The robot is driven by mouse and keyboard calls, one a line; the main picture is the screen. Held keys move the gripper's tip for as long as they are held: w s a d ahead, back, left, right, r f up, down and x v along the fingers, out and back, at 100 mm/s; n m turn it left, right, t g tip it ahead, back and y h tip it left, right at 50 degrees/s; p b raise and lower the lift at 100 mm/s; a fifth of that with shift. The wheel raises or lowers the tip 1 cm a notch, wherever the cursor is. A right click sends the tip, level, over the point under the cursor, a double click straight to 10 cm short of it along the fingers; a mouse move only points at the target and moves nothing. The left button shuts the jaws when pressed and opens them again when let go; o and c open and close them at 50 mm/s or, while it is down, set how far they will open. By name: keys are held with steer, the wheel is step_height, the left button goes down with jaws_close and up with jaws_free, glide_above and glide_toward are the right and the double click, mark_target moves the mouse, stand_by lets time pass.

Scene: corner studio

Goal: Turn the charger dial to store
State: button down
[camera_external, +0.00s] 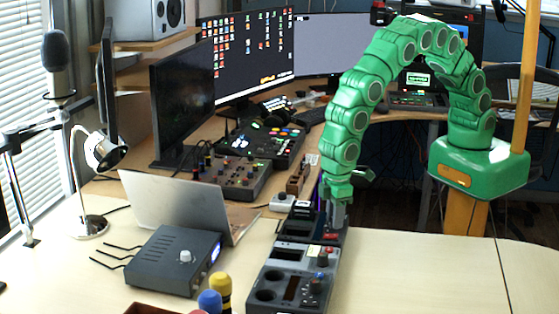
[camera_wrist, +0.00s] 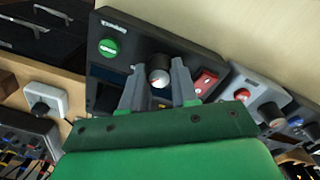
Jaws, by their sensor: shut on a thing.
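The charger is a dark box with a green round button (camera_wrist: 109,48), a dark display, a red rocker switch (camera_wrist: 206,82) and a dial (camera_wrist: 159,76) in the wrist view. In the outside view my gripper (camera_external: 337,222) points down at the charger (camera_external: 297,234), and the dial is hidden behind the fingers there. The marks around the dial are too small to read.
A grey control panel (camera_external: 283,285) with a red button and knobs stands in front of the charger. A small white box with a black knob (camera_wrist: 45,99) is close by. A grey power unit (camera_external: 170,262) and laptop (camera_external: 178,205) stand left. The desk to the right is clear.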

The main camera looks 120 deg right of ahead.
stand_by(0.3)
steer(key=c, duration=0.8)
jaws_free()
steer(key=shift+c, duration=0.2)
step_height(320, 180, up, 7)
steer(key=shift+a+f, duration=0.1)
steer(key=shift+r, duration=0.5)
